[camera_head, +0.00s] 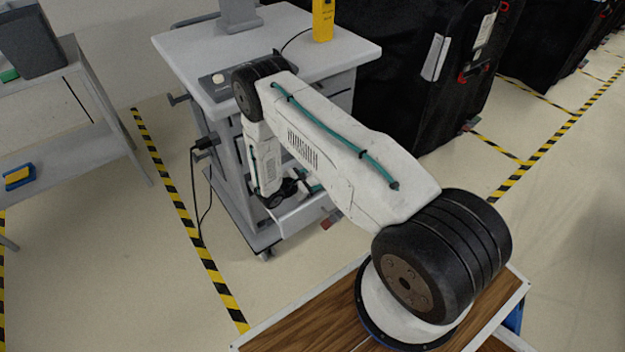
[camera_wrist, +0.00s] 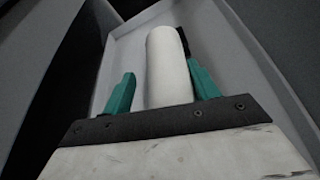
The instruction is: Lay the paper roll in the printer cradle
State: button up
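In the wrist view a plain white paper roll (camera_wrist: 168,68) lies lengthwise between the two green fingers of my gripper (camera_wrist: 161,88). The left finger stands clear of the roll with a gap; the right finger is close beside it, and I cannot tell whether it touches. The roll is inside a pale grey, walled tray (camera_wrist: 128,42). A dark part shows just behind the roll's far right end. In the head view my arm reaches down at the front of the grey cart, and the roll cannot be made out there. I cannot identify the printer cradle in either view.
The grey cart (camera_head: 354,52) carries a yellow device (camera_head: 323,20) and a grey stand (camera_head: 240,14) on top. A grey shelf unit (camera_head: 60,155) stands at left with a blue and yellow item (camera_head: 19,177). Black covered carts (camera_head: 425,100) stand behind. Striped floor is open at left.

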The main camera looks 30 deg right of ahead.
jog(key=shift+s+f, duration=0.25)
jog(key=shift+f, duration=0.05)
jog(key=shift+a, duration=0.25)
jog(key=v, duration=0.6)
jog(key=shift+w+r, duration=0.15)
jog(key=shift+w, duration=0.1)
jog(key=shift+s+a+r, duration=0.15)
jog(key=shift+a+r, duration=0.25)
jog(key=shift+a, duration=0.2)
jog(key=shift+r, duration=0.1)
